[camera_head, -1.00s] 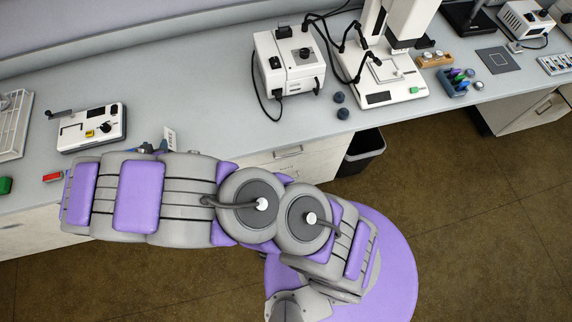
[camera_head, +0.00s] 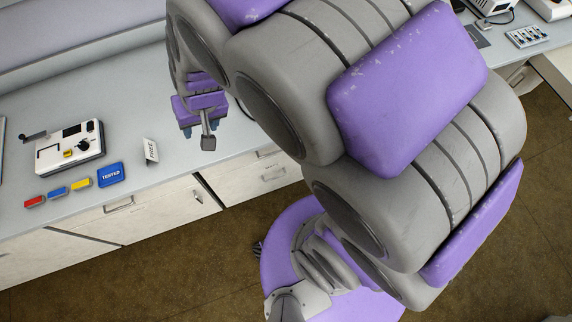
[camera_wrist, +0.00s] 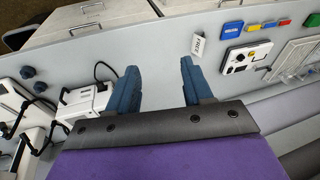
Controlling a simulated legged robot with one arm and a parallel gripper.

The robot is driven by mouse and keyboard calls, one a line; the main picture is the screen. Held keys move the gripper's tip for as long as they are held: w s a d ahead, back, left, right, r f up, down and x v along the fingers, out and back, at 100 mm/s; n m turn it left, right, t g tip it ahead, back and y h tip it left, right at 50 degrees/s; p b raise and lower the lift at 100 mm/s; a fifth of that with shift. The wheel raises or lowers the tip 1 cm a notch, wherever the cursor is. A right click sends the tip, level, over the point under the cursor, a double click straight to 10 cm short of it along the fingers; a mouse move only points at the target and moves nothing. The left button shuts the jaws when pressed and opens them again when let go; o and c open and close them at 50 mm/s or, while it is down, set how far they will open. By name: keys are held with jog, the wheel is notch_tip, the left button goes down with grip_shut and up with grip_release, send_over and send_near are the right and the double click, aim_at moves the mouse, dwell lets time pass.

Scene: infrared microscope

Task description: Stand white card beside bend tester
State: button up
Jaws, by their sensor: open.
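The white card (camera_head: 151,151), marked FREE, stands upright on the bench a short gap to the right of the bend tester (camera_head: 70,147). The bend tester is a white box with a lever on its left and a black knob. In the wrist view, the card (camera_wrist: 198,45) shows beyond the right fingertip, and the bend tester (camera_wrist: 246,57) is farther right. My gripper (camera_wrist: 160,68) has its blue fingers apart with nothing between them. In the head view, my gripper (camera_head: 206,126) hangs to the right of the card, apart from it.
A blue TESTED block (camera_head: 110,175) and red (camera_head: 35,201), blue (camera_head: 58,192) and yellow (camera_head: 81,183) blocks lie along the front edge. White equipment (camera_wrist: 85,100) stands on the left in the wrist view. The bench between card and gripper is clear.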

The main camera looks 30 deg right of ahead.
jog(key=s+d+r+g+h, duration=0.1)
jog(key=s+d+r+g, duration=0.1)
jog(key=s+d, duration=0.5)
jog(key=s+d+r+g+h, duration=0.1)
jog(key=s+d, duration=0.6)
jog(key=s, duration=0.7)
jog(key=shift+s+d+r+g+h, duration=0.15)
jog(key=shift+d+r+g+h, duration=0.2)
jog(key=shift+r+g, duration=0.2)
jog(key=shift+c, duration=0.7)
